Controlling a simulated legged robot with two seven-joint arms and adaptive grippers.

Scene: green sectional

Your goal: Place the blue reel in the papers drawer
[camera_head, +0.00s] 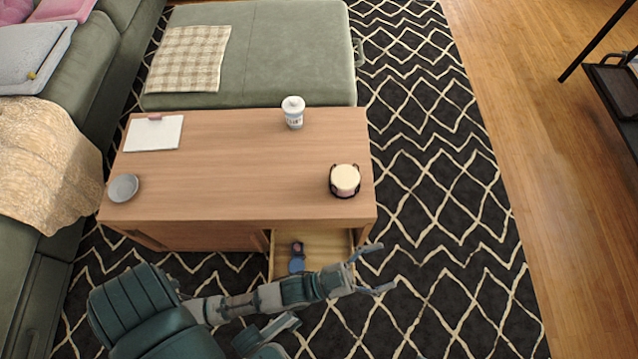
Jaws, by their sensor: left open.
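The drawer (333,243) under the front right of the wooden coffee table is pulled open. A small blue round object that looks like the blue reel (297,264) lies inside it, toward the left side. A small dark and reddish item (297,247) is just behind it. My left gripper (377,268) is open and empty, with its fingers pointing right, just right of the drawer's front corner. My left forearm and wrist cover the drawer's front part. I cannot see any papers in the visible part of the drawer. My right gripper is not in view.
The coffee table (240,165) carries a white lidded cup (293,112), a round cream-topped container (345,180), a grey bowl (123,187) and a white clipboard (153,133). The green sectional (290,50) lies behind and left. Patterned rug (440,220) is clear on the right.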

